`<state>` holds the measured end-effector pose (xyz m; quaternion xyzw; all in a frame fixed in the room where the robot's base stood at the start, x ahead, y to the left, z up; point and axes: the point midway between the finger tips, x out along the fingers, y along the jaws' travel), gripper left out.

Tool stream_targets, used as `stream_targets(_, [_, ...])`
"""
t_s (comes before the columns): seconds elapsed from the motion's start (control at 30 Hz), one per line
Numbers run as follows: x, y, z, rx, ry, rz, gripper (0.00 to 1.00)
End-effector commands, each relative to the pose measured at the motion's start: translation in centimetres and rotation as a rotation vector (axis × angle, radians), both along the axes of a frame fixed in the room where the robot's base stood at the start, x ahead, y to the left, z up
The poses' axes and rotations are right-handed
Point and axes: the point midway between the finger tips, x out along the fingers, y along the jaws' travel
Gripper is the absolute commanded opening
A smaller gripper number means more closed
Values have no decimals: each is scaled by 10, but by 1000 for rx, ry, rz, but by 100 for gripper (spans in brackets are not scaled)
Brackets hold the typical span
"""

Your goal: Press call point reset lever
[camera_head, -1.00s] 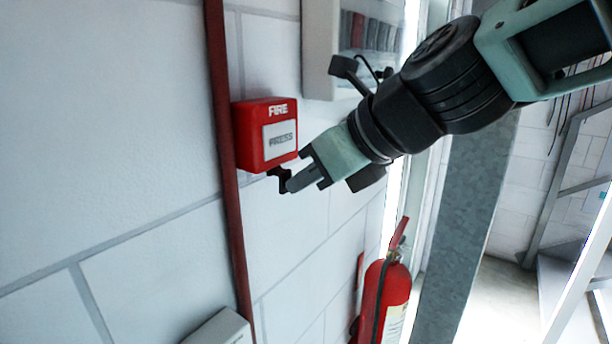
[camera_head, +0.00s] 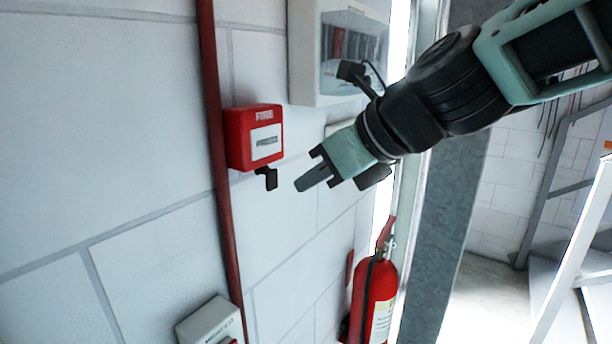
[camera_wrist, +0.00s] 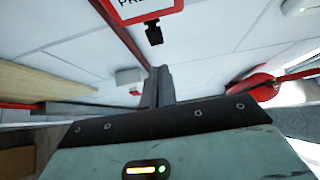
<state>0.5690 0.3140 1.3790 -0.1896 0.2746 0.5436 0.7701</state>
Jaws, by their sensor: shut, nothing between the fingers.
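The red fire call point box (camera_head: 253,137) is fixed on the white block wall, with a pale press plate on its face. Its small black reset lever (camera_head: 267,178) hangs below the box. In the wrist view the lever (camera_wrist: 153,33) shows beyond my fingertips, under the red-edged box (camera_wrist: 141,12). My gripper (camera_head: 300,185) is shut and empty. In the head view it is to the right of the lever with a visible gap, apart from it.
A dark red pipe (camera_head: 216,130) runs down the wall left of the box. A grey-white cabinet (camera_head: 305,55) is above right. A red extinguisher (camera_head: 373,300) stands below right, and a pale box (camera_head: 208,322) is low on the wall.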

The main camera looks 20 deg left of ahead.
Motion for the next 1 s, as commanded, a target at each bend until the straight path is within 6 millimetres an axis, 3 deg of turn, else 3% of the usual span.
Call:
stream_targets(0.6, [-20, -59, 62, 1, -4, -2, 0])
stream_targets(1.0, [-23, -65, 69, -1, -1, -2, 0])
